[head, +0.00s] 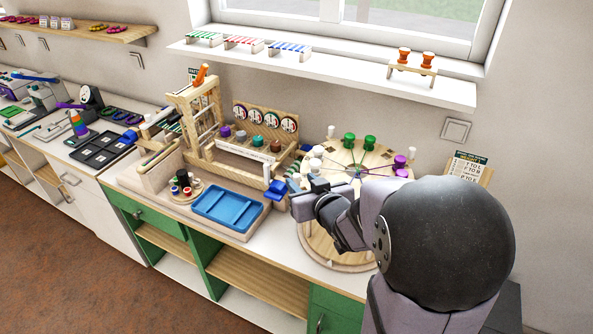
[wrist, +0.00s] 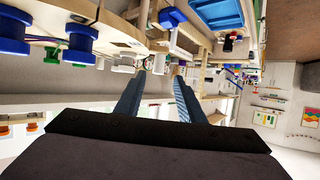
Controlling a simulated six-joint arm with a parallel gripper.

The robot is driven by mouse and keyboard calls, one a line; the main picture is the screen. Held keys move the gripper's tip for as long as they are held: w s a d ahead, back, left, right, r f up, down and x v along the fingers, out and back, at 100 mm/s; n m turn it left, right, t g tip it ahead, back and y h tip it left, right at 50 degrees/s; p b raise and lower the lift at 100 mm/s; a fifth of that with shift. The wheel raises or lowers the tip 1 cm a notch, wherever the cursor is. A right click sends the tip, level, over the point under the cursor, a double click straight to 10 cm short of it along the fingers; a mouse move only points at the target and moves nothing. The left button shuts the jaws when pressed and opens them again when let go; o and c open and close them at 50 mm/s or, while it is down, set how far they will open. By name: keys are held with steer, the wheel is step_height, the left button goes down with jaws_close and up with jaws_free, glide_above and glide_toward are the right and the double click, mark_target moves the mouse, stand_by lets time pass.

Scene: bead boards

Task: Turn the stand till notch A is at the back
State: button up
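The stand is a round wooden disc (head: 343,156) with coloured threads running to its middle, above a round wooden base (head: 318,246). Green spools (head: 359,141), purple spools (head: 400,162) and white pegs stand around its rim. The disc's edge (wrist: 117,31) and blue spools (wrist: 79,40) show at upper left in the wrist view. My gripper (head: 299,184) is at the stand's left front side, and my arm hides the stand's near right part. In the wrist view its fingers (wrist: 159,71) are apart with nothing clearly between them. I cannot make out notch A or any letter.
A blue tray (head: 226,208) and a wooden loom-like frame (head: 195,115) stand left of the stand. A spool rack (head: 262,128) is behind. A printed card (head: 468,167) stands at the right by the wall. A windowsill shelf (head: 330,72) runs above.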

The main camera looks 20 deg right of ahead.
mark_target(298, 177)
steer(key=shift+w+d+f+p, duration=0.1)
steer(key=shift+w+f+p, duration=0.15)
steer(key=shift+w+p, duration=0.65)
steer(key=shift+p+x, duration=0.65)
steer(key=shift+x, duration=1.4)
steer(key=shift+f, duration=0.25)
steer(key=shift+s, duration=0.1)
steer(key=shift+c, duration=0.5)
jaws_close()
